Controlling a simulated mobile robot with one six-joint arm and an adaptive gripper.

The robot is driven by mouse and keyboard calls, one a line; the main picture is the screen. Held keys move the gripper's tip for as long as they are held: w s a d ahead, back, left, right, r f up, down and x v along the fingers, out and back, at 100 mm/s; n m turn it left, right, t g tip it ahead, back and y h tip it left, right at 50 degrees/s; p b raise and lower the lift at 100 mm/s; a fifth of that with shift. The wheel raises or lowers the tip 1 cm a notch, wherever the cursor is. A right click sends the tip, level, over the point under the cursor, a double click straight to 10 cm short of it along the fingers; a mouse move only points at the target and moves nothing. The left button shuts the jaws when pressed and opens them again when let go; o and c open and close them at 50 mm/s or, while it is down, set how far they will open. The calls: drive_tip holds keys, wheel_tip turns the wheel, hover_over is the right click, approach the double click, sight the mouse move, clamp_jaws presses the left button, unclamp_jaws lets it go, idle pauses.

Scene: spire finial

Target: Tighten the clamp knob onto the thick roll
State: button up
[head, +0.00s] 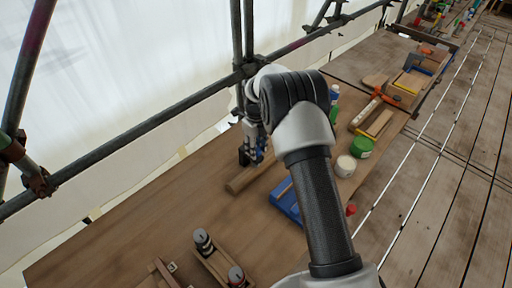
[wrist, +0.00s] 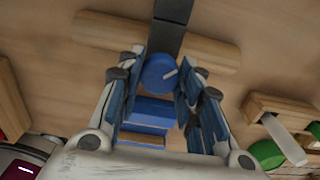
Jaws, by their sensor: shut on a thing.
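My gripper (wrist: 160,80) has its blue-padded fingers on both sides of a round blue clamp knob (wrist: 157,71) with a short white line on its face. It is shut on the knob. A dark clamp bar (wrist: 171,38) runs up from behind the knob and crosses the thick wooden roll (wrist: 105,30). In the head view the roll (head: 242,182) lies on the wooden bench, under my gripper (head: 258,155). My arm hides part of this area. Whether the clamp presses on the roll cannot be seen.
A blue tray (head: 285,207) lies close to the roll. A green tin (head: 361,147) and a white-lidded jar (head: 346,166) stand to the right. Scaffold poles (head: 150,118) run along the back. The bench's left part is clear.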

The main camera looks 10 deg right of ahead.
drive_tip(key=shift+m, duration=1.1)
drive_tip(key=o, duration=1.1)
drive_tip(key=shift+c, duration=0.2)
wheel_tip(320, 180, up, 12)
